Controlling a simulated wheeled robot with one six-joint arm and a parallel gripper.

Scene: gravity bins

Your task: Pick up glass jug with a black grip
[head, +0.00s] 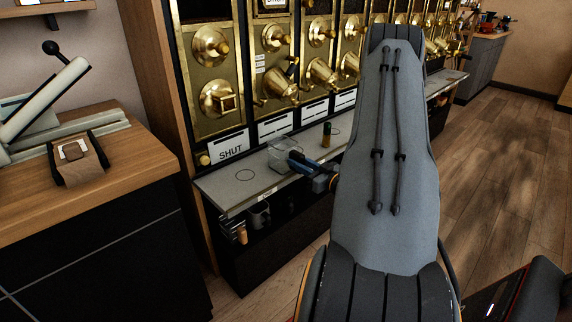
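A clear glass jug (281,153) stands on the grey counter ledge (222,188) below the brass dispensers. Its see-through body shows, but a black grip cannot be made out apart from the dark gripper parts. My gripper (296,160) reaches in from the right, low over the ledge, with its tip at the jug's right side. The gripper is small and partly dark, and my large grey arm stands in front of the right part of the scene. I cannot tell whether the fingers touch or enclose the jug.
A small dark and gold bottle (326,135) stands on the ledge right of the jug. Dark cups (259,216) sit on the shelf below. A wooden counter (105,183) with a lever device is at left. Open wooden floor lies at right.

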